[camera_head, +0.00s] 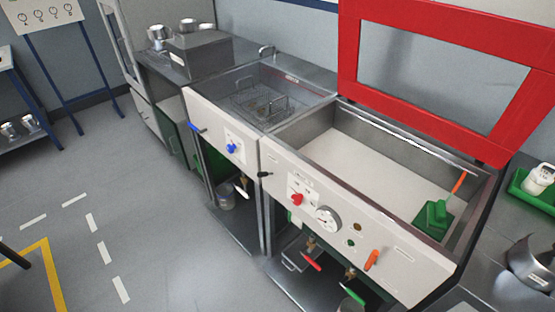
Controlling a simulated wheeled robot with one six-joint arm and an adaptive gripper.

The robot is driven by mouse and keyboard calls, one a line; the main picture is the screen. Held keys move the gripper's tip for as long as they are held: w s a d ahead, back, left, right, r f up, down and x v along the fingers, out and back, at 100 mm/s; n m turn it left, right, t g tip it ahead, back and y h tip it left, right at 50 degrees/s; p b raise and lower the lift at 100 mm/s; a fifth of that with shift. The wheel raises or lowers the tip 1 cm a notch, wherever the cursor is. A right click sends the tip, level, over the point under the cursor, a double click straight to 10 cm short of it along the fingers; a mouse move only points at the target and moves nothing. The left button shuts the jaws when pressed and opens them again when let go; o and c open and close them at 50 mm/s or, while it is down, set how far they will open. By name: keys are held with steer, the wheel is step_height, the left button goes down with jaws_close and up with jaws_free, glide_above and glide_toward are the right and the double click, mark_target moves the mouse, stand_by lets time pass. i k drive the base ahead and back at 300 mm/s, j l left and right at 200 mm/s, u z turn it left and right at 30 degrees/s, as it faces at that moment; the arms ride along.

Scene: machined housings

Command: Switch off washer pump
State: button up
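The parts washer, a metal basin (318,143) with a red-framed lid (350,70), stands right of centre, its lid raised. Its white sloping front panel (405,262) carries a red knob (297,199), a round gauge (328,218), a small amber spot (357,227), a small green spot (350,243) and an orange handle (371,260). A black lever (265,174) sticks out at the panel's left end. The panel lettering is too small to read, so I cannot tell which control is the pump's. My gripper is not in view.
A second sink unit (250,172) with a blue knob (231,148) and blue handle (197,127) adjoins on the left. Red-handled (311,261) and green-handled (352,292) valves sit below. Floor (150,215) at left is clear.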

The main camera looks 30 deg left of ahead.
mark_target(265, 175)
steer(key=i+j+u, duration=0.2)
steer(key=j, duration=0.25)
steer(key=i+j+u, duration=0.2)
steer(key=j, duration=0.25)
steer(key=i+j+u, duration=0.2)
steer(key=i+j, duration=0.05)
steer(key=j, duration=0.1)
